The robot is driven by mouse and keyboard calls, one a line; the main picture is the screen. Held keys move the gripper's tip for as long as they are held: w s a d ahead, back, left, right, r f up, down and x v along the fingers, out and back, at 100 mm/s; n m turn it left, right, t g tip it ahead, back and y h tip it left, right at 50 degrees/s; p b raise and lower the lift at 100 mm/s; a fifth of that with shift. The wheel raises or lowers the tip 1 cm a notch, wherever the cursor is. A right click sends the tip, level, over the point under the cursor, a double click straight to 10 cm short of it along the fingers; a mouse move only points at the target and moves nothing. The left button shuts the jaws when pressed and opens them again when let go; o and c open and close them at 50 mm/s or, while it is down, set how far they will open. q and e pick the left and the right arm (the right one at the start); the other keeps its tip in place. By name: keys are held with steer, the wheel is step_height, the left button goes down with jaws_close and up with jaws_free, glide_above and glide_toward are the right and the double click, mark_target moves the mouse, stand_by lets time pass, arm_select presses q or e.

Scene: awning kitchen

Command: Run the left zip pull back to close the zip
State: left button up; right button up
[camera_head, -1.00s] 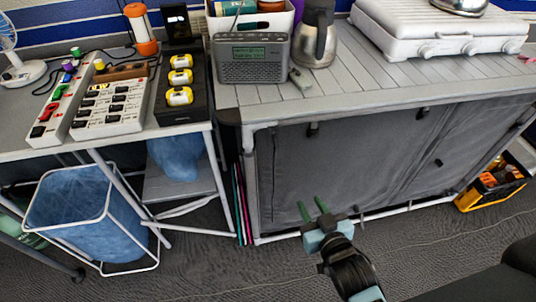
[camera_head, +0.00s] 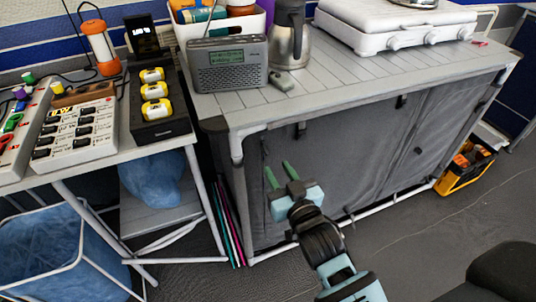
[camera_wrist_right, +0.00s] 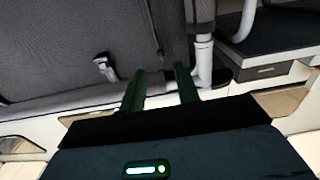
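The grey fabric cupboard front (camera_head: 345,165) hangs below the slatted worktop. A small dark tab (camera_head: 301,129) sits near its upper left edge, and another dark tab (camera_head: 401,101) is farther right. A small dark pull (camera_head: 418,151) lies lower on the right part. I cannot tell for sure which is the left zip pull. In the right wrist view a small pull-like piece (camera_wrist_right: 104,68) hangs on grey fabric, left of the fingers. My right gripper (camera_head: 279,174) is open and empty before the cupboard's left part; its fingers also show in the wrist view (camera_wrist_right: 160,88). My left gripper is out of view.
A radio (camera_head: 226,64), a kettle (camera_head: 289,38) and a white stove (camera_head: 395,25) stand on the worktop. A side table with yellow-capped items (camera_head: 155,90) is at left. A yellow crate (camera_head: 463,169) stands on the floor at right. Floor before the cupboard is clear.

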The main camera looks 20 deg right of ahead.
mark_target(269, 154)
steer(key=shift+w+a+b, duration=0.15)
steer(key=shift+w+b, duration=0.4)
steer(key=shift+w, duration=2.95)
steer(key=shift+c, duration=0.4)
jaws_close()
